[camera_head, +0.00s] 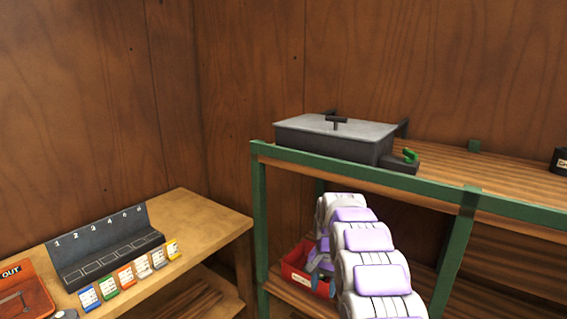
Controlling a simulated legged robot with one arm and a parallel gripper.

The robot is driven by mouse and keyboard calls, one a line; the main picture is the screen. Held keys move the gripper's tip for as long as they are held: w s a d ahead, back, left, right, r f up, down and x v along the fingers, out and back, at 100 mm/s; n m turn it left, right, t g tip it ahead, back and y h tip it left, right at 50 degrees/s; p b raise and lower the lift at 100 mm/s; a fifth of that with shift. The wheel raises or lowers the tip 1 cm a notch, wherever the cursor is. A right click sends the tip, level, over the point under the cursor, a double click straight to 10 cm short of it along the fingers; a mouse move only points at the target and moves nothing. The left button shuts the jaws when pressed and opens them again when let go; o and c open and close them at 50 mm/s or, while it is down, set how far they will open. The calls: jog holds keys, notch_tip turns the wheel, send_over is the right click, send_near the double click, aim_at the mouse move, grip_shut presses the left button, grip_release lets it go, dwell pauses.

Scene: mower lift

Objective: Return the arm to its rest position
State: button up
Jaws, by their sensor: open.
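My arm (368,265), white with purple pads, rises from the bottom edge and reaches toward the lower level of the green-framed shelf. My gripper (321,275) is at its far end, low beside a red bin (294,268). It is small in the picture and partly hidden by my own arm links. Its grey fingers look open. Whether they touch the bin, and what lies between them, I cannot tell.
At left, a wooden table (205,222) holds a numbered black rack (105,245), several coloured tags and an orange tray (22,295).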

jog(key=s+r+n, duration=0.2)
jog(key=s+r, duration=0.6)
jog(key=s, duration=0.4)
jog(key=s+d+n+g, duration=0.1)
jog(key=s+d+n, duration=0.1)
jog(key=s, duration=3.4)
jog(key=shift+d+f+n, duration=0.2)
jog(key=shift+f+n, duration=0.05)
jog(key=shift+n, duration=0.45)
